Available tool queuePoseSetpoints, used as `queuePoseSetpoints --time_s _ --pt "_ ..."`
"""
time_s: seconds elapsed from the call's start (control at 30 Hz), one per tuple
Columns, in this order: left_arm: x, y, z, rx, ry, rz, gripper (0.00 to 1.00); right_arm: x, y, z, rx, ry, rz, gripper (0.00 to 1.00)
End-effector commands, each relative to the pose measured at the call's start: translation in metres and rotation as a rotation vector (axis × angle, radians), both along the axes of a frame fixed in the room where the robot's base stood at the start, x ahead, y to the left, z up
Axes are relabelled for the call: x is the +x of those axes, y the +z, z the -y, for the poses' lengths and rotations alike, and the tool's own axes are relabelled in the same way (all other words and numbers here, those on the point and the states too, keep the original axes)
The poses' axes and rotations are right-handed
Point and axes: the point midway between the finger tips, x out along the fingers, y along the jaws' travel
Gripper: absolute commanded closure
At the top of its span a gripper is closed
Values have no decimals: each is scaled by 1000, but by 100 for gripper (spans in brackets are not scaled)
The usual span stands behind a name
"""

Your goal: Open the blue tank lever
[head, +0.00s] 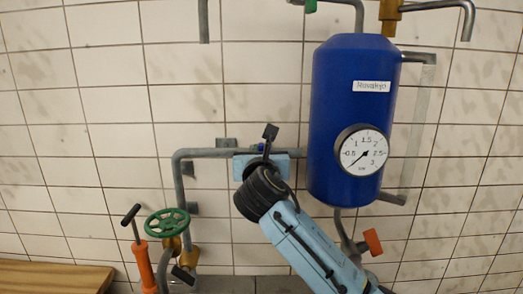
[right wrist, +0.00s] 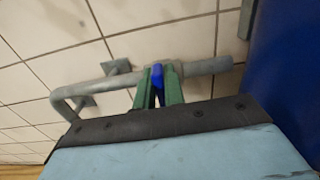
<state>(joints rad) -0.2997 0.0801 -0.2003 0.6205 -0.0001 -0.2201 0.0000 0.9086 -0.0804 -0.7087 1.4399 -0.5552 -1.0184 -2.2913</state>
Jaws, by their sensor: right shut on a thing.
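The blue tank (head: 338,100) is upright on the tiled wall, with a round pressure gauge (head: 362,149) on its front. A grey pipe (head: 212,153) runs left from it. My right gripper (head: 262,150) is at this pipe, left of the tank. In the right wrist view, the green fingers of my right gripper (right wrist: 159,86) are shut on a small blue lever (right wrist: 157,76) at the pipe (right wrist: 205,67). The lever is mostly hidden behind my gripper in the head view. My left gripper is not in view.
A green handwheel (head: 167,222) and an orange-handled tool (head: 144,268) are at lower left, near a wooden bench (head: 55,276). An orange valve handle (head: 373,242) sits below the tank. A brass valve (head: 390,15) is above it. The upper left wall is mostly free.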

Motion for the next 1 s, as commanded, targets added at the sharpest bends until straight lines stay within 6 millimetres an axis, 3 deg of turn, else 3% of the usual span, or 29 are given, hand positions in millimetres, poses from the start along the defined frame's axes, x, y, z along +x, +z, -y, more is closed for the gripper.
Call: queuePoseSetpoints --time_s 0.5,1.0 --pt "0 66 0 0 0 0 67 0 2 -9 -369 -1 -1 100" --pt "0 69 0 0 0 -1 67 1 -10 -19 -843 -1 0 100"
